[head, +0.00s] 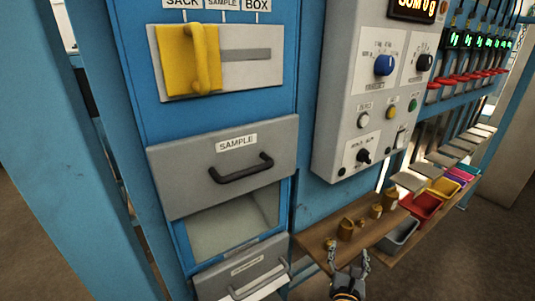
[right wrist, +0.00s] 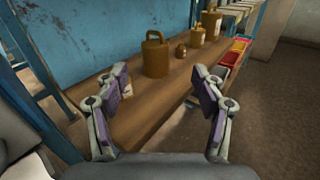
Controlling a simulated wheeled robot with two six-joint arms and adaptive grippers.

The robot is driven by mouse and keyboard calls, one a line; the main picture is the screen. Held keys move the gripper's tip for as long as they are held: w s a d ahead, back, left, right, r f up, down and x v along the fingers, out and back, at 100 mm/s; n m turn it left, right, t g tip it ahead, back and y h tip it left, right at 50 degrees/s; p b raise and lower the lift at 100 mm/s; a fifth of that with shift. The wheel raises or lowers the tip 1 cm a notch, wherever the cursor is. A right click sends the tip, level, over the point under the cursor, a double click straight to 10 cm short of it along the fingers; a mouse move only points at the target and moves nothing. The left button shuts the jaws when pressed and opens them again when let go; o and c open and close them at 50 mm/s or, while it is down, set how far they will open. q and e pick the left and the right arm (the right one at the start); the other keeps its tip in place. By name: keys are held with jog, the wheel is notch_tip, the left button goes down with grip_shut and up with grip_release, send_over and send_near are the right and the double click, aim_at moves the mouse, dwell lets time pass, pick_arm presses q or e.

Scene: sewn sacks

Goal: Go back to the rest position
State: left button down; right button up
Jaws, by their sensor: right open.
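My right gripper (head: 349,264) shows at the bottom of the head view, over the front of a wooden shelf (head: 316,244). In the right wrist view its two fingers (right wrist: 162,88) are spread wide, with nothing between them. Several brass weights stand on the shelf beyond the fingers. The largest weight (right wrist: 155,55) has a ring handle, and a small one (right wrist: 181,51) stands beside it. The gripper is apart from them. My left gripper is not in either view.
A blue cabinet carries a yellow slide handle (head: 200,58) and a grey SAMPLE drawer (head: 190,190) above an opening. A grey control box (head: 345,100) with knobs hangs to the right. Coloured bins (head: 420,206) stand farther right. Brown floor lies clear at lower right.

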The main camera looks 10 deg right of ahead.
jog(key=s+d+f+m+g, duration=0.2)
jog(key=s+m+g, duration=0.2)
jog(key=m, duration=0.6)
jog(key=s+d+f+m+g, duration=0.25)
jog(key=s+m, duration=0.25)
jog(key=m, duration=0.4)
jog(key=s+a+f+m+g+y, duration=0.5)
jog(key=s+a+m+y, duration=0.4)
jog(key=a, duration=0.3)
notch_tip(320, 180, down, 26)
jog(key=s+d+g+h, duration=0.1)
jog(key=s+d+g, duration=0.1)
jog(key=s+d, duration=0.1)
jog(key=s+f+m, duration=0.1)
jog(key=s+f, duration=1.4)
jog(key=s, duration=0.2)
jog(key=shift+s+d+g+p, duration=0.3)
jog(key=shift+s+g+p, duration=0.05)
jog(key=shift+s, duration=0.05)
